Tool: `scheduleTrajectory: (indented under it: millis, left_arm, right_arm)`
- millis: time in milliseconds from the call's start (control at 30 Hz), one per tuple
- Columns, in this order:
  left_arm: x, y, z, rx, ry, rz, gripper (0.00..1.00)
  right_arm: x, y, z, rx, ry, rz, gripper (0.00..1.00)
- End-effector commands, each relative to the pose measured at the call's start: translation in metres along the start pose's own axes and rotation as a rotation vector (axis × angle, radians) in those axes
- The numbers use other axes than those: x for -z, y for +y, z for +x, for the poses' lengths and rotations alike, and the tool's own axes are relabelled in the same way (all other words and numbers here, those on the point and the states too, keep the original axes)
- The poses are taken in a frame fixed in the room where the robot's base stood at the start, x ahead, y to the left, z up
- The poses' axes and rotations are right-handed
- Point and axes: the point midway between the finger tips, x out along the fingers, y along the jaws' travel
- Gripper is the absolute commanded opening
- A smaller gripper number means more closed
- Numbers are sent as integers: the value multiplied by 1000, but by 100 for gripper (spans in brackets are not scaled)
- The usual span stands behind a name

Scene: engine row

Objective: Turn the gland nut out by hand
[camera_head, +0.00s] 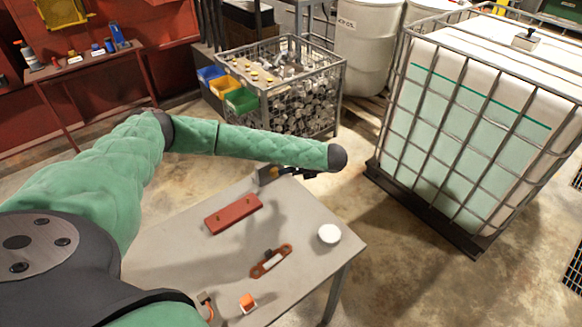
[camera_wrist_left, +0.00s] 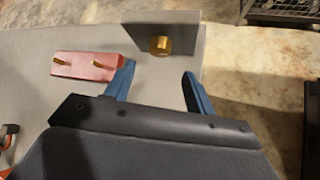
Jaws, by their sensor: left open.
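The gland nut (camera_wrist_left: 159,45) is a brass-coloured round fitting on the face of a grey upright plate (camera_wrist_left: 180,28) in the left wrist view. The plate also shows at the far edge of the table in the head view (camera_head: 267,174), where I cannot make out the nut. My left gripper (camera_wrist_left: 158,72) has two blue fingers spread apart with nothing between them. The nut lies ahead of the gap between the fingers, apart from both. In the head view my green left arm partly hides this gripper (camera_head: 289,170). My right gripper is not in view.
On the grey table (camera_head: 170,245) lie a red block (camera_head: 233,214) with two brass pins, a red-orange bracket (camera_head: 271,261), a white round lid (camera_head: 329,234) and an orange-and-white piece (camera_head: 247,302). A wire scrap bin (camera_head: 303,112) and a caged liquid tank (camera_head: 470,130) stand beyond.

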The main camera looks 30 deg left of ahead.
Motion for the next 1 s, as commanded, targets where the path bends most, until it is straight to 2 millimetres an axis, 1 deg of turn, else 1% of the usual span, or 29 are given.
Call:
scheduleTrajectory:
  millis: [200,400,500,600,733,967,1000]
  left_arm:
    - [-3,2,22,-3,0,0,55]
    - [-3,1,51,-2,-2,-2,55]
    - [-2,1,63,-2,-2,-1,55]
    - [-1,0,71,0,-1,-1,55]
    - [0,0,76,0,-1,-2,55]
    - [0,0,76,0,-1,-2,55]
    - [0,0,76,1,-1,-2,47]
  right_arm:
    - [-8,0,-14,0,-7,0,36]
    - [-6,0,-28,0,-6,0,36]
    - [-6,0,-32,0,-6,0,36]
    - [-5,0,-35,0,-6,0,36]
    - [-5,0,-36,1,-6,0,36]
    - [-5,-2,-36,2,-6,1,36]
    - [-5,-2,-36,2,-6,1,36]
